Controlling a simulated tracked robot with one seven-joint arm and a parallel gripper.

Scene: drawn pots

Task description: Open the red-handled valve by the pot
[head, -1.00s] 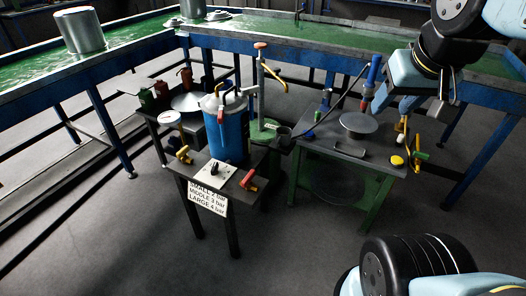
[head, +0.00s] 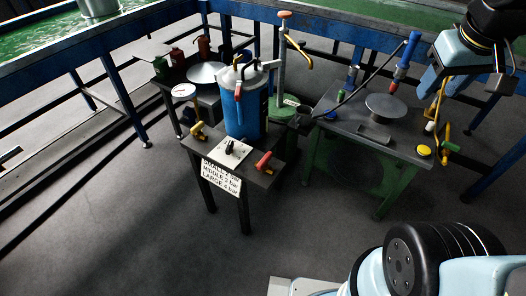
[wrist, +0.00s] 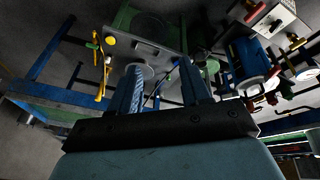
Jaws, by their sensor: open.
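The blue pot (head: 245,116) with a metal lid stands on a small dark table. A red-handled valve (head: 263,162) sits at the table's front right corner, right of the white knob panel (head: 231,152). Another red handle (head: 238,90) hangs on the pot's front. In the wrist view the pot (wrist: 243,55) is at the upper right, beside a red handle (wrist: 255,14). My gripper (wrist: 160,88) is open and empty, its two fingers apart. In the head view my arm is at the upper right, well away from the pot; its fingertips are hard to make out there.
A yellow-handled valve (head: 198,132) and a round gauge (head: 183,91) are at the table's left. A green table (head: 350,150) with a grey disc (head: 390,107) stands to the right, near my arm. A pressure sign (head: 221,178) hangs in front.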

